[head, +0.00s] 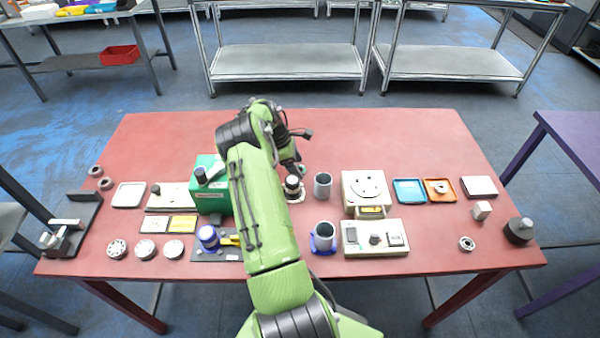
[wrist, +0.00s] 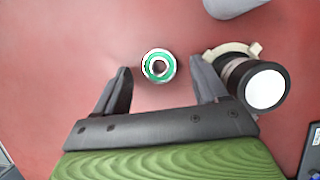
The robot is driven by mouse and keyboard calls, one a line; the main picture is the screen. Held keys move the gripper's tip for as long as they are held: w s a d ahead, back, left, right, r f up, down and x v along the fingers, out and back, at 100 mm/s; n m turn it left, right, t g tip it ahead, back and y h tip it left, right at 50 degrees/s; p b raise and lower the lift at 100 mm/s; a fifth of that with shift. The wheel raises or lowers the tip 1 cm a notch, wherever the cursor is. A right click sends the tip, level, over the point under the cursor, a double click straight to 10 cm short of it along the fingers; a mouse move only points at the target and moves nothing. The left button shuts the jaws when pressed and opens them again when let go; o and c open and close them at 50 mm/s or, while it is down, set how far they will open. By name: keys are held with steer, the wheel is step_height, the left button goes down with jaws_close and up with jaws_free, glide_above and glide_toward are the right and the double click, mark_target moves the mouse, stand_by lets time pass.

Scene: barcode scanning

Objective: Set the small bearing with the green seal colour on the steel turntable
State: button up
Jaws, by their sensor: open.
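A small bearing with a green seal ring (wrist: 158,65) lies on the red table, between and a little beyond the fingertips in the wrist view. My gripper (wrist: 160,72) is open, with one finger on each side of the bearing and a visible gap to each. A cream unit with a round, dotted plate (head: 368,184) stands right of the arm and looks like the turntable. I cannot be sure it is steel. Its plate looks empty.
A dark cylinder with a white top (wrist: 264,88) stands in a pale ring base close to my right finger. Grey cups (head: 323,185), a control box (head: 372,238), and blue (head: 408,198) and orange trays stand right of my arm. A green box (head: 210,204) stands left.

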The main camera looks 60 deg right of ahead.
steer(key=shift+s+d+f, duration=0.1)
steer(key=shift+f, duration=0.25)
steer(key=shift+r, duration=0.1)
steer(key=c, duration=1.3)
steer(key=shift+o, duration=0.2)
step_height(320, 180, up, 10)
steer(key=p, duration=0.1)
steer(key=shift+p, duration=0.3)
